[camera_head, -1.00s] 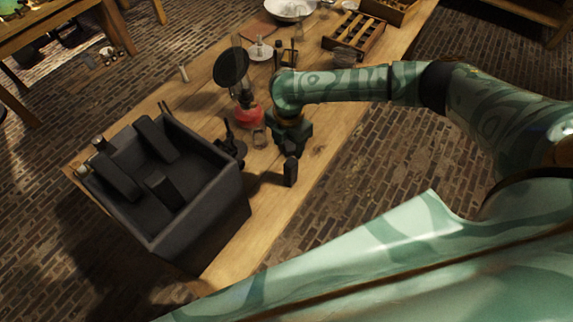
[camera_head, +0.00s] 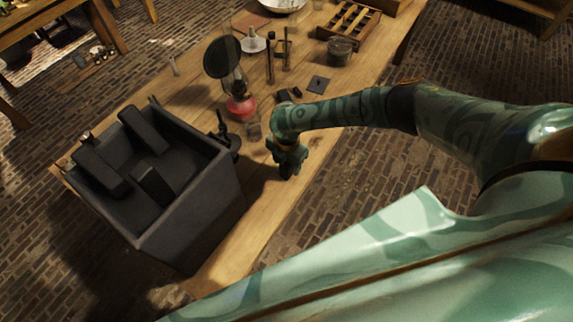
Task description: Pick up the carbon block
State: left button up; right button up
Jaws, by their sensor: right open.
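My right gripper (camera_head: 287,170) points down over the right edge of the table, to the right of the dark crate. It is open. The carbon block, a small dark upright block seen there a second ago, is now almost wholly hidden by the gripper. I cannot tell whether the fingers are around it or just above it. More dark blocks stand or lean in the crate, such as one near its middle (camera_head: 153,184). My left gripper is not in view.
The large dark open crate (camera_head: 195,225) stands at the table's near end. A lamp with a red base (camera_head: 240,106) and a dark stand (camera_head: 224,135) are close by. Wooden racks (camera_head: 350,22), a lidded jar (camera_head: 340,50) and a bowl are farther back. Bare tabletop (camera_head: 240,250) lies in front.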

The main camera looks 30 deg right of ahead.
jog(key=shift+r, duration=0.1)
grip_shut()
